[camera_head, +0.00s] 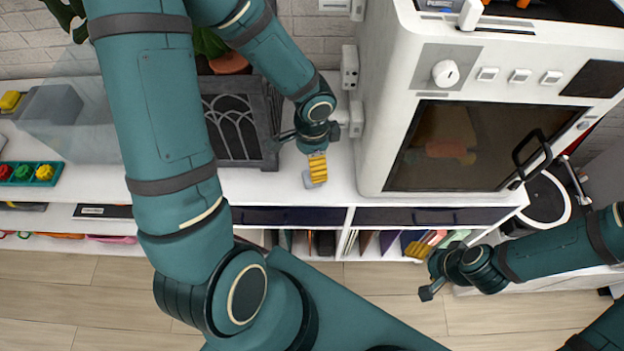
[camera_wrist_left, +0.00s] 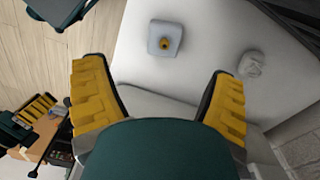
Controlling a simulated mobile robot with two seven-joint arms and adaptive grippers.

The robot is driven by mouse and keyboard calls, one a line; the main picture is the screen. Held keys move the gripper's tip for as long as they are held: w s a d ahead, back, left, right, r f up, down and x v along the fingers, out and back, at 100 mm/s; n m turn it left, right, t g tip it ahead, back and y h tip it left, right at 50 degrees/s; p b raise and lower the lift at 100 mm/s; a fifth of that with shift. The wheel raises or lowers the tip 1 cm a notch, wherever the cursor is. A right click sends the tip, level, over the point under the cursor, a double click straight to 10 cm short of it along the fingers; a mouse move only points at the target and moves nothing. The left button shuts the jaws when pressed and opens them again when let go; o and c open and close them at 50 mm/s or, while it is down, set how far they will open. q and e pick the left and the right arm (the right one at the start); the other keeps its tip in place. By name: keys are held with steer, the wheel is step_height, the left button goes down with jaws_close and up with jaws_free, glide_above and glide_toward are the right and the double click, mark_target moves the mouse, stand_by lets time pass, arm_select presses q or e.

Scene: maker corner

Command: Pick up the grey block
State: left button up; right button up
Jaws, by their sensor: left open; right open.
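The grey block (camera_wrist_left: 164,40), light grey with a small yellow knob on top, sits on the white worktop. In the head view the grey block (camera_head: 309,183) is partly hidden behind my left gripper (camera_head: 318,169). My left gripper reaches down over the worktop with its yellow-padded fingers. In the left wrist view its fingers (camera_wrist_left: 160,74) are spread wide with nothing between them, and the block lies beyond the fingertips, apart from them. My right gripper (camera_head: 424,270) is open and empty, in front of the shelf at the right.
A white machine with a dark window (camera_head: 450,145) stands right of the block. A dark arched-front box (camera_head: 233,130) and a potted plant (camera_head: 230,62) stand left and behind. A teal tray (camera_head: 45,176) with coloured knobs lies far left. Bare worktop (camera_head: 255,186) lies left of the block.

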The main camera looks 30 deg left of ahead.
mark_target(307, 183)
arm_select(q)
step_height(307, 183, down, 4)
steer(key=shift+r+b, duration=0.15)
steer(key=shift+b, duration=0.35)
steer(key=f, duration=0.1)
steer(key=f+b, duration=0.1)
steer(key=f, duration=0.1)
steer(key=f+b, duration=0.1)
steer(key=f, duration=0.1)
steer(key=shift+w+a, duration=0.2)
steer(key=shift+w, duration=0.05)
steer(key=shift+r, duration=0.1)
steer(key=c, duration=1.3)
